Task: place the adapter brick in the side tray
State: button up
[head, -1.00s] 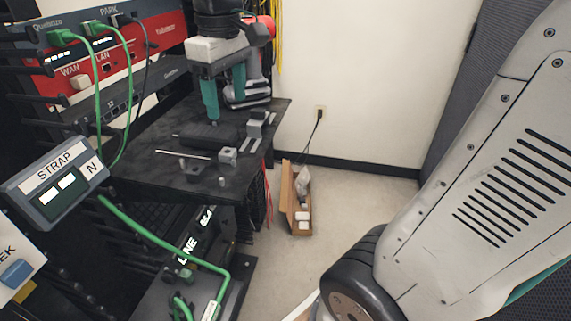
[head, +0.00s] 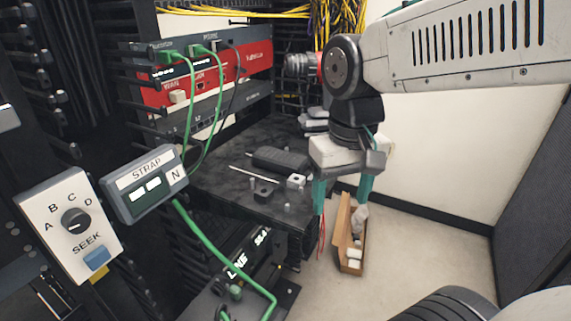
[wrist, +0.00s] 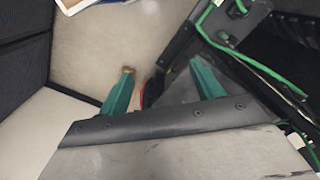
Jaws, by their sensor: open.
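A dark, rounded block (head: 280,160), which looks like the adapter brick, lies on the black shelf (head: 215,178) in the head view. My gripper (head: 342,203) is open with nothing between its teal fingers. It hangs off the shelf's right side, to the right of the block and apart from it. In the wrist view the open fingers (wrist: 162,68) point towards the floor and the shelf edge, and I cannot make out the block there. I cannot surely pick out the side tray; a white-edged, blue-lined item (wrist: 85,4) is cut off at the top of the wrist view.
A long cardboard box (head: 350,250) with white items stands on the floor below my gripper. Small grey blocks (head: 296,181) and a thin rod (head: 240,173) lie on the shelf. Green cables (head: 225,258) loop by the rack. The floor at right is clear.

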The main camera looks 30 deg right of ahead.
aim_at(280, 156)
jog(key=w+m, duration=0.4)
jog(key=w, duration=0.1)
jog(key=w+m, duration=0.4)
jog(key=w+r+m, duration=0.1)
jog(key=w+m, duration=0.4)
jog(key=shift+w+y, duration=0.3)
jog(key=w+m, duration=0.2)
jog(key=m, duration=0.1)
jog(key=w+r+m, duration=0.1)
jog(key=w+m, duration=0.1)
jog(key=m, duration=0.2)
jog(key=w+r+m+t, duration=0.1)
jog(key=w+m, duration=0.1)
jog(key=m, duration=0.1)
jog(key=shift+w+a+m, duration=0.2)
jog(key=shift+w+m, duration=0.1)
jog(key=shift+w, duration=0.05)
jog(key=shift+w+r+m, duration=0.15)
jog(key=shift+r+m, duration=0.05)
jog(key=shift+m, duration=1.2)
jog(key=shift+f+m, duration=0.1)
jog(key=shift+m, duration=0.2)
jog(key=shift+f, duration=0.3)
jog(key=f, duration=0.4)
jog(key=w+f, duration=0.1)
jog(key=f, duration=0.2)
jog(key=shift+w+a, duration=0.1)
jog(key=shift+a, duration=0.1)
